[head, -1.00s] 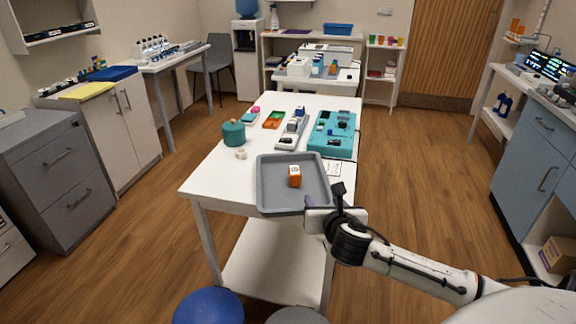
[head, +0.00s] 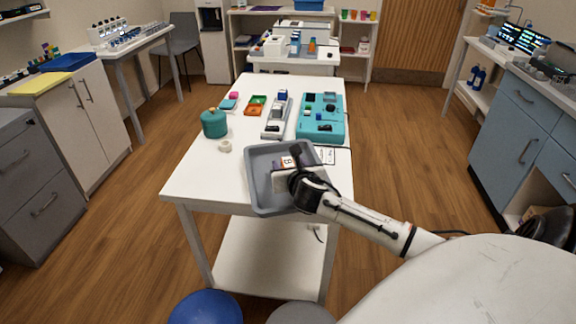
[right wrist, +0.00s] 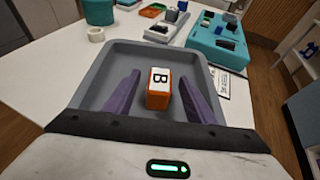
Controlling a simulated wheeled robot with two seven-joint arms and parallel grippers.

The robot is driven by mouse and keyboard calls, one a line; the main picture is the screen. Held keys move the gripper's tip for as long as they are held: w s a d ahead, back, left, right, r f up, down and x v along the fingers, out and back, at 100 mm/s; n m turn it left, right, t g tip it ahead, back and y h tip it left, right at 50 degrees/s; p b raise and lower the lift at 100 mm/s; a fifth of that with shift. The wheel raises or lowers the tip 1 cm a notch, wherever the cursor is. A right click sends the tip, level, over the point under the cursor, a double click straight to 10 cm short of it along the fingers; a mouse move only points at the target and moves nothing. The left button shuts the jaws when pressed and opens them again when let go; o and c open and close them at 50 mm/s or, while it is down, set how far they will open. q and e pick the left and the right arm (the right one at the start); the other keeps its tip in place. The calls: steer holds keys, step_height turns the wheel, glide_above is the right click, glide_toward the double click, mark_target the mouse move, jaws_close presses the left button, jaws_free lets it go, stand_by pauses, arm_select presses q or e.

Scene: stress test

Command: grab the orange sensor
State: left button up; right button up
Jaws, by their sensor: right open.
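The orange sensor (right wrist: 159,90) is a small orange block with a white top label reading "B". It stands in the grey tray (right wrist: 95,88), between the two purple fingers of my right gripper (right wrist: 160,95) in the right wrist view. The fingers are apart, with a visible gap on both sides of the block. In the head view my right gripper (head: 291,163) is over the tray (head: 262,201) and hides most of the sensor; its white label (head: 287,161) still shows. My left gripper is not in view.
A teal jar (head: 214,123) and a white tape roll (head: 225,146) stand left of the tray on the white table (head: 195,180). A teal case (head: 320,118), a grey rack (head: 275,120) and small coloured boxes lie behind it. The table's left front is clear.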

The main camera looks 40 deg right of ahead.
steer(key=shift+x, duration=1)
steer(key=shift+r, duration=0.1)
steer(key=c, duration=1.2)
